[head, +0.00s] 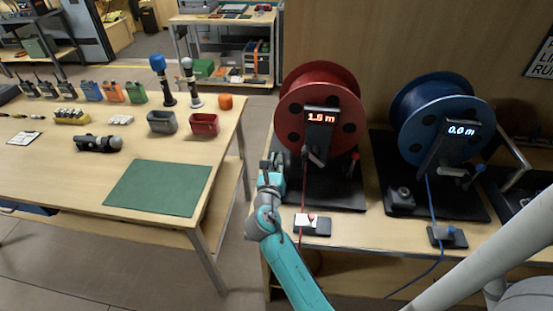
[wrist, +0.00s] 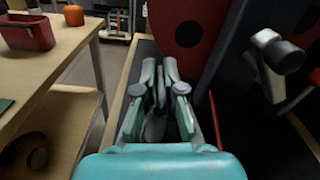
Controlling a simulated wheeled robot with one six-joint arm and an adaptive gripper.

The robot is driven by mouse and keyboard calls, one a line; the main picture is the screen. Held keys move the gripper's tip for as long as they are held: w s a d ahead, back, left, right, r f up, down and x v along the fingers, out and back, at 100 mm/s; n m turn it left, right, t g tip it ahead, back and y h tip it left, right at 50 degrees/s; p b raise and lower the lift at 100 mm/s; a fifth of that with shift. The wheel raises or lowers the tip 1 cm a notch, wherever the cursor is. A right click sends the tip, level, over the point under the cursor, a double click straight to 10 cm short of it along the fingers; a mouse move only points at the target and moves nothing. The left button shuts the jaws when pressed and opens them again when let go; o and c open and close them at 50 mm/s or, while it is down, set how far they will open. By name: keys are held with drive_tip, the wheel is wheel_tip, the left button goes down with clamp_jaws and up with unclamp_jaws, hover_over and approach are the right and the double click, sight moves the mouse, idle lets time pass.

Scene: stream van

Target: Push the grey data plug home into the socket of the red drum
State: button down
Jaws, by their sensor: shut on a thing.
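The red drum (head: 316,95) stands upright on a black base plate (head: 335,190), and its display reads about 1.5 m. My gripper (head: 272,163) is low at the drum's left side, over the left edge of the base. In the wrist view my gripper (wrist: 161,72) is shut on a narrow grey thing (wrist: 160,95), which looks like the grey data plug. The fingers hide most of it. The drum's socket is hidden, so I cannot tell whether the plug touches it or sits in it. The red drum's side (wrist: 188,30) is close to the right of my fingers.
A red cable runs down past a small white-topped block (head: 312,224). A table with a green mat (head: 158,187) and a red bin (head: 204,124) stands left, across a gap.

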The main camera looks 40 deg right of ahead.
drive_tip(key=c, duration=1.2)
unclamp_jaws()
drive_tip(key=v, duration=1.2)
drive_tip(key=shift+a, duration=0.1)
